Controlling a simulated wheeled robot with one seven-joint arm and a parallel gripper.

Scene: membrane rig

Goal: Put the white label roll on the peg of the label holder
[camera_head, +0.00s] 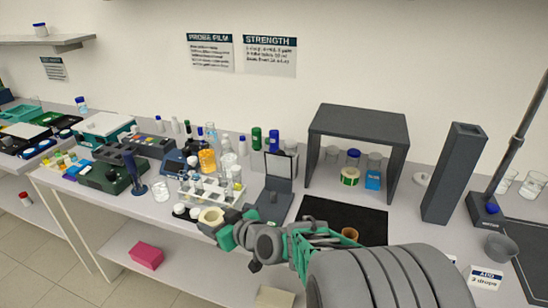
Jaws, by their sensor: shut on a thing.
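My gripper (221,229) is at the front edge of the bench, left of centre. It is shut on a pale, ring-shaped roll (211,215), which looks like the white label roll. The roll is cream-white, and the fingers hide part of its near side. I cannot tell its height above the bench. A small white round base with a raised middle (421,179) stands at the right, between the grey shelf and the dark grey column; it may be the label holder, but its peg is too small to make out.
A grey shelf stand (360,121) stands over a green-and-white roll (349,176) and a blue box. A tall dark column (453,173) stands to the right. A black mat (345,213) holds a brown cup (349,235). A tube rack (211,192) and bottles crowd the left.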

